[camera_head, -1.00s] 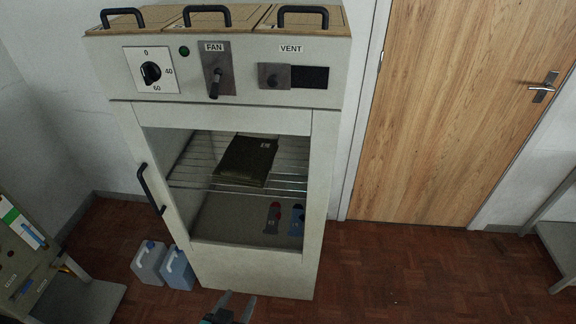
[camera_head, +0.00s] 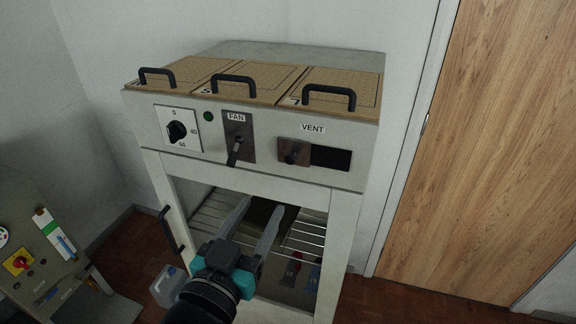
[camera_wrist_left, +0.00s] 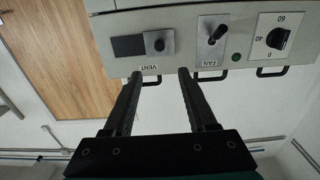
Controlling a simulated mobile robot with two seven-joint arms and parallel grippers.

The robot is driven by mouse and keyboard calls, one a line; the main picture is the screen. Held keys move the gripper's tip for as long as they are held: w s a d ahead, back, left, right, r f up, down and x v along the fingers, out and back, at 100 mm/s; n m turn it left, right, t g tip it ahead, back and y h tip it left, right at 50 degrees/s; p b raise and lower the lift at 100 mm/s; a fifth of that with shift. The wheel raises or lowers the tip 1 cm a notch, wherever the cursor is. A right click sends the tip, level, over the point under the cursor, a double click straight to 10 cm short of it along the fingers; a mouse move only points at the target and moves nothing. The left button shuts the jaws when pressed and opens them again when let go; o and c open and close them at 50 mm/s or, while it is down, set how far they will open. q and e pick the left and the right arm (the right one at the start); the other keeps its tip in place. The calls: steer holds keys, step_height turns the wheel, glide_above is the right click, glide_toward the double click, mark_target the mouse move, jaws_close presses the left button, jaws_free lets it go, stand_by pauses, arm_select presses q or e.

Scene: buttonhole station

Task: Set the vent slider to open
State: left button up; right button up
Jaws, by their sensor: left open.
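The vent slider (camera_head: 293,152) is a grey plate with a dark knob, under the VENT label on the cabinet's front panel (camera_head: 267,166). The plate sits at the left, and a dark opening (camera_head: 330,158) shows to its right. The slider also shows in the left wrist view (camera_wrist_left: 156,42), where the picture is upside down. My left gripper (camera_head: 256,213) is open and empty, in front of the cabinet and below the panel in the head view. In the left wrist view its fingers (camera_wrist_left: 157,73) point toward the panel, apart from the knob. My right gripper is not in view.
A FAN lever (camera_head: 236,150) and a round dial (camera_head: 177,131) sit left of the slider. Black handles (camera_head: 329,96) stand on the cabinet's top lids. A plastic jug (camera_head: 168,287) is on the floor. A control desk (camera_head: 48,255) stands at the left.

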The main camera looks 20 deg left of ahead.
mark_target(289, 160)
arm_select(q)
steer(key=w, duration=1.4)
steer(key=shift+d+b, duration=0.3)
steer(key=shift+s, duration=0.1)
jaws_close()
stand_by(1.0)
